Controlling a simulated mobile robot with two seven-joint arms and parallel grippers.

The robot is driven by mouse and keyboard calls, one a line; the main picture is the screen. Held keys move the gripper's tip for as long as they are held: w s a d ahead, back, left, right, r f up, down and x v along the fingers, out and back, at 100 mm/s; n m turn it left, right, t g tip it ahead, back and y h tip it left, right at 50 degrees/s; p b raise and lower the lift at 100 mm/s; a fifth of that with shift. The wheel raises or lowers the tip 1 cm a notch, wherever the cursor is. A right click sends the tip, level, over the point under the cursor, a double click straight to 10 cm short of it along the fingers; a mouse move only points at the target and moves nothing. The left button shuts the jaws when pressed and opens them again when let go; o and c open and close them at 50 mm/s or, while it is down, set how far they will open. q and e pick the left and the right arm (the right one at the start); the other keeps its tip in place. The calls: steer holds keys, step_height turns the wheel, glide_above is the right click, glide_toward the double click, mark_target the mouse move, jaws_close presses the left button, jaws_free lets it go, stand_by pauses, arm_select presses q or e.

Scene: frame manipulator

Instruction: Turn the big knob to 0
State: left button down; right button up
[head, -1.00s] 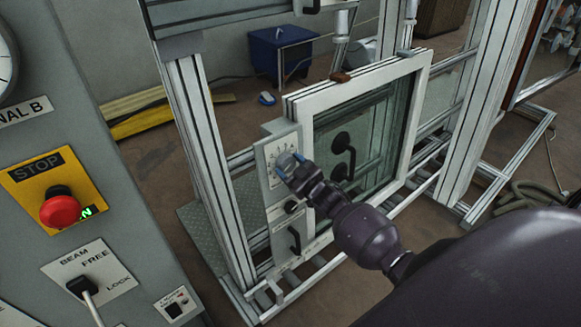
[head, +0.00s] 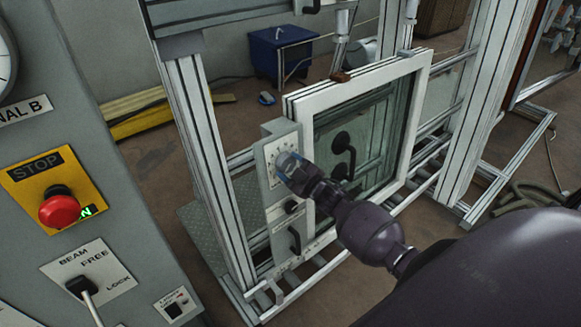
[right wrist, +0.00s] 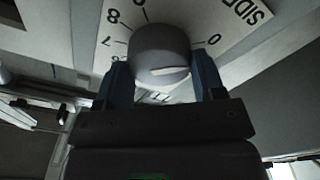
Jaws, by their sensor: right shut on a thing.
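The big knob (right wrist: 160,52) is a grey round knob with a pale pointer line on its face. It sits on a white dial plate (right wrist: 228,22) with printed numbers; 0, 7 and 8 are readable in the right wrist view. The pointer line lies roughly sideways there, and its exact number is hard to tell. My right gripper (right wrist: 162,85) is shut on the knob, with one blue finger on each side. In the head view my right gripper (head: 288,165) covers the knob on the grey panel (head: 266,150). My left gripper is not in view.
A framed window (head: 372,125) with black handles stands right beside the panel. A smaller black knob (head: 291,207) and a black handle (head: 295,240) are below the dial. A control console with a red stop button (head: 60,208) and a lever (head: 82,288) is at left.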

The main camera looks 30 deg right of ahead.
steer(key=o, duration=0.9)
steer(key=shift+s, duration=0.1)
steer(key=s, duration=0.3)
steer(key=s+d, duration=0.1)
steer(key=s, duration=0.6)
steer(key=shift+s+d+f, duration=0.15)
steer(key=shift+s+d, duration=0.05)
steer(key=shift+s, duration=0.1)
